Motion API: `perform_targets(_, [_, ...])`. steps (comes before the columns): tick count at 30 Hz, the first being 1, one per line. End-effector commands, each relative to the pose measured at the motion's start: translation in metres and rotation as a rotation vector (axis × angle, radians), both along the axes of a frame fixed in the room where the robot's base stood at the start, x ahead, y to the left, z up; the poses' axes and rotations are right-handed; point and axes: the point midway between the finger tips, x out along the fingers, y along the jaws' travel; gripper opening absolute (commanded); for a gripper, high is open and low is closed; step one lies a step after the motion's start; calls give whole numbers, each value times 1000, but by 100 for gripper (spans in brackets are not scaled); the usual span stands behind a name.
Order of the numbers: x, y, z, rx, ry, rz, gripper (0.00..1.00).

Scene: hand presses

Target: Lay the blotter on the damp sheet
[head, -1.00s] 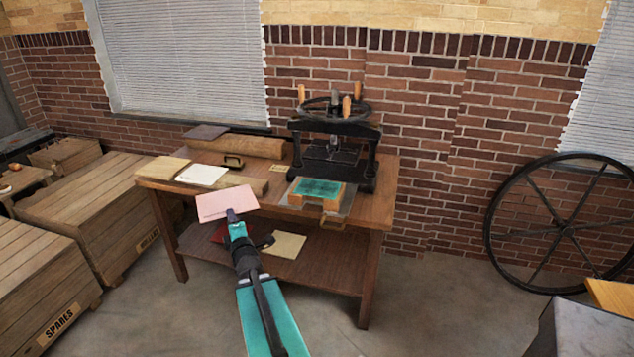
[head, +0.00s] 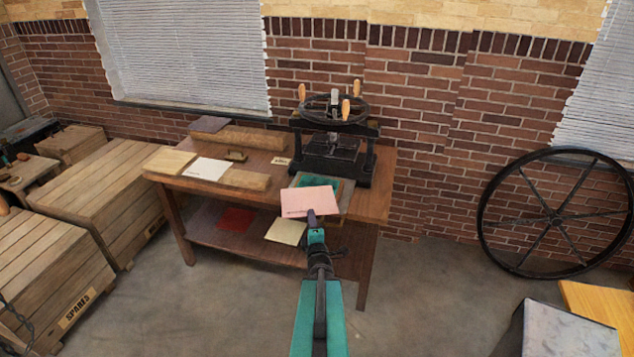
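My gripper (head: 311,215) is shut on the near edge of a flat pink sheet (head: 308,200), which I take for the blotter. It holds the sheet out in front of the press (head: 335,150), and in the picture the sheet overlaps the press's front bed (head: 347,200). A green panel (head: 320,181) lies on that bed, partly hidden behind the pink sheet. I cannot tell whether the green panel is the damp sheet. The gap between pink sheet and bed is unclear.
A white sheet (head: 208,169), a tan board (head: 169,161) and a wooden beam (head: 245,179) lie on the left of the table (head: 375,205). Red (head: 237,219) and cream (head: 286,231) sheets lie on the lower shelf. A large wheel (head: 553,214) leans on the wall at right.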

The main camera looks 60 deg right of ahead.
Motion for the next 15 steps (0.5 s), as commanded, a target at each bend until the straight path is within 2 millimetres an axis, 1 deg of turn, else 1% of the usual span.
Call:
perform_targets(1, [-6,-1,3,1,0,-7,0])
perform_targets(5, [-13,-3,2,2,-2,-15,0])
perform_targets(15, [-13,-3,1,2,-2,-15,0])
